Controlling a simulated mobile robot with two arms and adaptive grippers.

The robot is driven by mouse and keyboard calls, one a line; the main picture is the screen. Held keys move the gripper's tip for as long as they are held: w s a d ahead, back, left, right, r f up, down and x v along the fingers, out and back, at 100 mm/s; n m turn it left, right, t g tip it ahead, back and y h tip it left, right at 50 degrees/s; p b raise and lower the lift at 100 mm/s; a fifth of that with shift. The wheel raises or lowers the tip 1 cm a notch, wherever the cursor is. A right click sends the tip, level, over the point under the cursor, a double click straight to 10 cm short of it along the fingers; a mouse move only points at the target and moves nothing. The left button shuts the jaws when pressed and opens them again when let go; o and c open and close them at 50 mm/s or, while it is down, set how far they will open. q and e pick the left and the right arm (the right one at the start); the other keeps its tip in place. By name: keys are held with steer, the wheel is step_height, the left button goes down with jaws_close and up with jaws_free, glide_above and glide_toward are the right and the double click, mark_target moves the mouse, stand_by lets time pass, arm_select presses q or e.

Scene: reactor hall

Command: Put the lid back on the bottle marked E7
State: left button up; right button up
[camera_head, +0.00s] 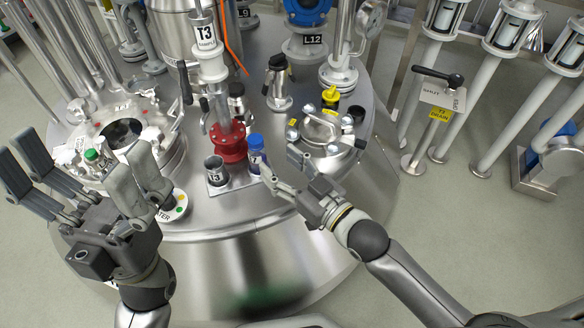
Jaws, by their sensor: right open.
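A small dark-blue bottle (256,159) with a light label stands upright on the steel vessel top; the label seems to show a 7, but I cannot read it fully. A bright blue top (256,141) shows at its upper end; I cannot tell whether it is a separate lid. My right gripper (281,164) is open, just right of the bottle, with one finger close to it; I cannot tell whether they touch. My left gripper (78,172) is open with fingers wide apart, over the vessel's left edge. A green-topped item (92,156) shows between its fingers.
A grey cup (215,168) stands on a plate left of the bottle, with a red flanged valve (228,143) behind. A round hatch (321,130) and a yellow-topped item (330,96) are to the right. Pipes crowd the back. The vessel's front is clear.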

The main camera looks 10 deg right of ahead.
steer(key=shift+v, duration=1.45)
